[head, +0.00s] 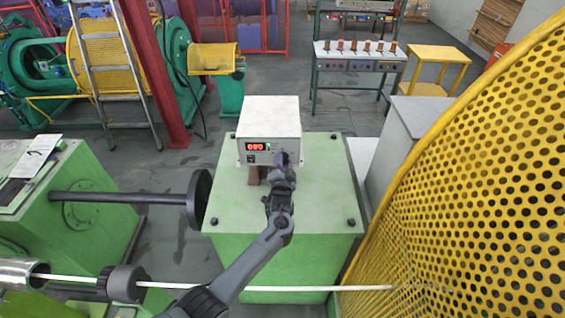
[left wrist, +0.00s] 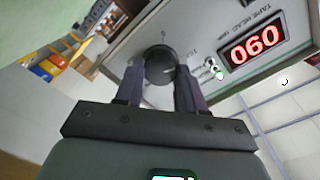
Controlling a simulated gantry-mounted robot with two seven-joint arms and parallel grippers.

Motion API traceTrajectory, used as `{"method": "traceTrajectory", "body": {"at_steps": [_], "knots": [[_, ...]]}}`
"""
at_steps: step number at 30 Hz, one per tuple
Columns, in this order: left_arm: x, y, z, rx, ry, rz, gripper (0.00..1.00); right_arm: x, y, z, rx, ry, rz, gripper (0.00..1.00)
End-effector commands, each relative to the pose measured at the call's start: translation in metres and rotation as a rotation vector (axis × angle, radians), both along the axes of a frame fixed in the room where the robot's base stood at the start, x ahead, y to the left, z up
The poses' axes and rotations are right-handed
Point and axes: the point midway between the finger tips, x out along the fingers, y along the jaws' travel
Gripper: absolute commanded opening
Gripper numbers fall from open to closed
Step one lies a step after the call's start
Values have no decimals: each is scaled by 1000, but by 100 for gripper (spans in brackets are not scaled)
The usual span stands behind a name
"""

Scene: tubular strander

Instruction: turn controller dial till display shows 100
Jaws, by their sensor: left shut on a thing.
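The controller (head: 268,112) is a white box on a green machine top in the head view. Its red display (head: 256,146) appears to read 090. In the left wrist view, which is turned upside down, the display (left wrist: 257,47) looks like 060. The black round dial (left wrist: 160,65) shows in the left wrist view between the two fingers. My left gripper (head: 283,161) is shut on the dial at the right side of the controller's front. It also shows in the left wrist view (left wrist: 158,80), with a finger on each side of the dial. My right gripper is out of view.
A small toggle switch (left wrist: 213,68) sits between dial and display, close to one finger. The green machine top (head: 325,195) around the box is mostly clear. A yellow perforated guard (head: 480,170) rises on the right. A long pale rod (head: 310,288) crosses below my left arm.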

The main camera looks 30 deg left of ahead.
Motion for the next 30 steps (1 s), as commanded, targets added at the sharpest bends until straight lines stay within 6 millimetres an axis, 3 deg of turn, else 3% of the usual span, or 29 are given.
{"method": "traceTrajectory", "body": {"at_steps": [21,22,27,30], "knots": [[0,0,-1,69,44,1,8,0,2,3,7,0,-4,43],[0,0,-1,69,44,1,40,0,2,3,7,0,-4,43],[0,0,-1,69,44,1,64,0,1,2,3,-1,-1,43],[0,0,-1,69,44,1,64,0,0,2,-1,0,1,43]]}}
